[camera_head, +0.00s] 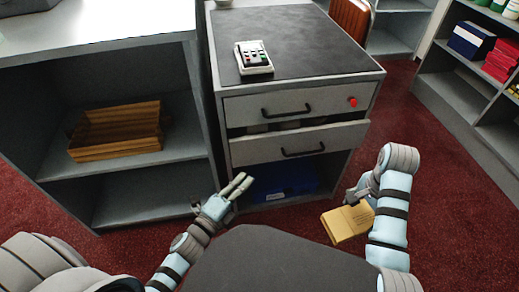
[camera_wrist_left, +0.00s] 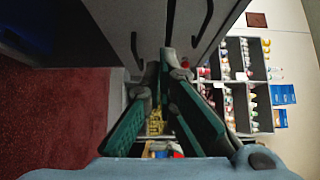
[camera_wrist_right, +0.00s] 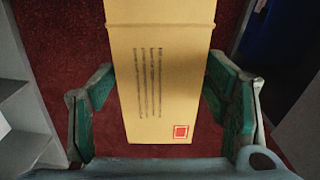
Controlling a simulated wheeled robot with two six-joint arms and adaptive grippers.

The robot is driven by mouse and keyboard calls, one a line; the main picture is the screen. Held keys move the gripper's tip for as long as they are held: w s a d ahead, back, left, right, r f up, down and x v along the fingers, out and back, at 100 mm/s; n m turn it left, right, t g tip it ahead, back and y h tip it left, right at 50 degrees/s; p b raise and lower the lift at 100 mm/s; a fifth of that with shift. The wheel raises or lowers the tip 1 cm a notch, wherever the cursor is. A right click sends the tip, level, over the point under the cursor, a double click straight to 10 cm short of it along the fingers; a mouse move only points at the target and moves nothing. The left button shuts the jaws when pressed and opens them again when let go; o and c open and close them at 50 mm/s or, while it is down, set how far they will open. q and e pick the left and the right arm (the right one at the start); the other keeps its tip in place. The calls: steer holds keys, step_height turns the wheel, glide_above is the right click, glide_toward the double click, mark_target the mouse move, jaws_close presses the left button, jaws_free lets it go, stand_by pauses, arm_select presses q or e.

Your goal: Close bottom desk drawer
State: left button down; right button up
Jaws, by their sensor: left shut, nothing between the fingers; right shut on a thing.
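The bottom desk drawer (camera_head: 262,150) is pulled partly out, its grey front standing forward of the top drawer (camera_head: 315,95). A dark gap above it shows some contents. Its black handle (camera_head: 303,152) is free. My left gripper (camera_head: 241,183) is shut and empty, just below and in front of the drawer's lower left part. In the left wrist view its fingertips (camera_wrist_left: 166,62) meet close to the grey fronts; I cannot tell whether they touch. My right gripper (camera_wrist_right: 160,100) is shut on a tan envelope-like packet (camera_wrist_right: 160,60) with a red stamp, low at the right in the head view (camera_head: 347,222).
A blue bin (camera_head: 283,183) sits in the open space under the drawers. A card terminal (camera_head: 253,57) lies on the desk top (camera_head: 310,45). A grey shelf unit with a wooden tray (camera_head: 118,150) stands at the left. Stocked shelves (camera_head: 450,85) stand at the right.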

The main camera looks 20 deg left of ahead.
steer(key=shift+f, duration=0.25)
steer(key=shift+f+b, duration=0.45)
steer(key=shift+b, duration=0.25)
arm_select(q)
steer(key=a+x, duration=0.1)
steer(key=x, duration=0.3)
steer(key=a+x, duration=0.1)
steer(key=x, duration=0.7)
steer(key=shift+w+a, duration=0.4)
steer(key=shift+w, duration=0.2)
